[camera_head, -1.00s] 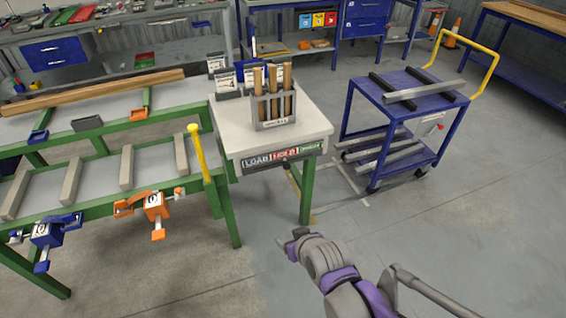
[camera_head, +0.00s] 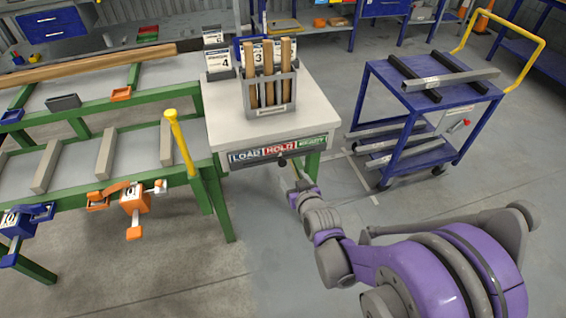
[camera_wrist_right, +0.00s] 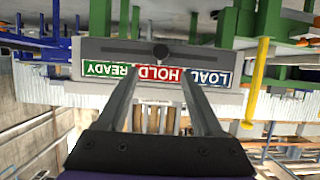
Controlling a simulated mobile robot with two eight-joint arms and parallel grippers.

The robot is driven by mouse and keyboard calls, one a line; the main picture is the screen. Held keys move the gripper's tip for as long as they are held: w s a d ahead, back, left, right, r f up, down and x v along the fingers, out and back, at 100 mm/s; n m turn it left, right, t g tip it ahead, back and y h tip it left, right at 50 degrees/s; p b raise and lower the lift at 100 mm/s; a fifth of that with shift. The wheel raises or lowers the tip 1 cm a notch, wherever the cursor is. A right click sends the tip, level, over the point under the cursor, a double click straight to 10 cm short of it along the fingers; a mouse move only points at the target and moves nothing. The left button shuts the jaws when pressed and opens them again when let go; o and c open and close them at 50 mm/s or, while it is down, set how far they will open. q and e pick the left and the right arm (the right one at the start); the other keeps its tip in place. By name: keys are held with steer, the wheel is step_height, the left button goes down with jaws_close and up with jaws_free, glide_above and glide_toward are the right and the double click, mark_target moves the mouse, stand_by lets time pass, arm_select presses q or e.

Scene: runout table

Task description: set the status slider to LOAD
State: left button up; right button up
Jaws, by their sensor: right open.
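The status slider (camera_head: 278,152) is a strip on the front edge of the pale-topped table, with blue LOAD, red HOLD and green READY fields. Its dark round knob (camera_head: 282,162) is at the HOLD field. In the right wrist view the strip is upside down, and the knob (camera_wrist_right: 161,50) is level with HOLD, with LOAD (camera_wrist_right: 208,76) to its right. My right gripper (camera_wrist_right: 160,78) is open and empty. It faces the strip, its fingertips overlapping the label row in that view; contact cannot be told. My left gripper is not in view.
A rack of wooden-handled tools (camera_head: 268,100) and number cards (camera_head: 221,62) stand on the table (camera_head: 218,125). A yellow post (camera_head: 179,140) and green roller frame (camera_head: 110,192) are to the left. A blue cart (camera_head: 440,110) stands right. Floor in front is open.

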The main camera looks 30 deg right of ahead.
mark_target(283, 164)
steer(key=b+x, duration=0.1)
steer(key=x, duration=0.8)
steer(key=shift+w+f, duration=0.2)
steer(key=shift+w, duration=0.15)
jaws_close()
stand_by(0.9)
